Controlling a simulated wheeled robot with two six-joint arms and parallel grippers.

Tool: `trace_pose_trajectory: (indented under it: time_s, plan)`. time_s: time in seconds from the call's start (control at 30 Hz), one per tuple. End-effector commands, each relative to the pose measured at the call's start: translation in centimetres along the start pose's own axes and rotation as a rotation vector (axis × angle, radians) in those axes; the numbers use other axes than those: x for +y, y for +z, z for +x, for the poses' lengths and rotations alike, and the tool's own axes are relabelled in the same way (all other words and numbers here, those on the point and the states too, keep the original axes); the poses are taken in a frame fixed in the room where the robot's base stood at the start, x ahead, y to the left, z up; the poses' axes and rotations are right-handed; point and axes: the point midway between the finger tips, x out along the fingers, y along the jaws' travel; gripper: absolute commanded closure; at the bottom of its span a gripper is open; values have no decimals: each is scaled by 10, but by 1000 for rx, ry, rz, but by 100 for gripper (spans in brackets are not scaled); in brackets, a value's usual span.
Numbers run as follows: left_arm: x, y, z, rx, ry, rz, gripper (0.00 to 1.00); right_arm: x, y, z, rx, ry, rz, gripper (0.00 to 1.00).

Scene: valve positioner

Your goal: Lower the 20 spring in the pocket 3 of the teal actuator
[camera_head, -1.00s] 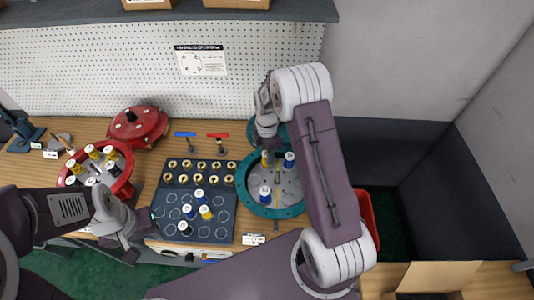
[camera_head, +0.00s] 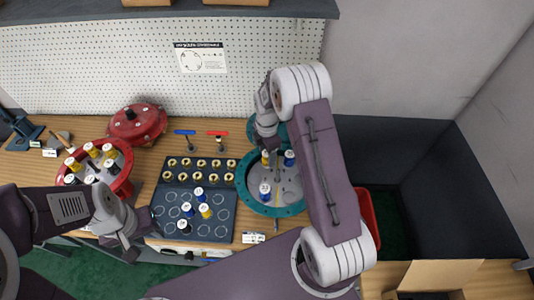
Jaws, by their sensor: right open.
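The teal actuator (camera_head: 300,208) is an open round housing right of the dark spring mat. My right arm hides the actuator's right side. My left gripper (camera_head: 146,236) is open and empty beside the mat's left edge.
The dark mat (camera_head: 227,226) holds several blue, yellow and black-banded springs, with a rack of brass-coloured parts (camera_head: 201,163) behind. A red actuator (camera_head: 127,179) with several springs and a red cover (camera_head: 138,125) are at left. A red bin (camera_head: 370,222) is at right.

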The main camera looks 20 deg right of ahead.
Motion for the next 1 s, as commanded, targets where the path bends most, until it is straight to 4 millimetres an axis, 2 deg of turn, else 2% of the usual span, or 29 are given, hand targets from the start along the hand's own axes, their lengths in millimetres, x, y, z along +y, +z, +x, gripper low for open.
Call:
trace_pose_trajectory:
  time_s: [0.13, 0.4, 0.5, 0.63, 1.0]
  plan:
    - [0, 1, 7, 0, 0, 0, 64, 2, 0, -13, -1, 6, 0, 43]
    - [0, 2, 22, 0, 0, 0, 64, 1, 0, -71, -1, 5, 0, 43]
    - [0, 2, 23, 0, 0, 0, 64, 1, 0, -84, -1, 3, 0, 43]
    - [0, 2, 23, 0, 0, 0, 64, 0, 0, -91, 0, 1, 0, 43]
    - [0, 2, 23, 0, 0, 0, 64, 0, 0, -91, 0, 0, 0, 43]
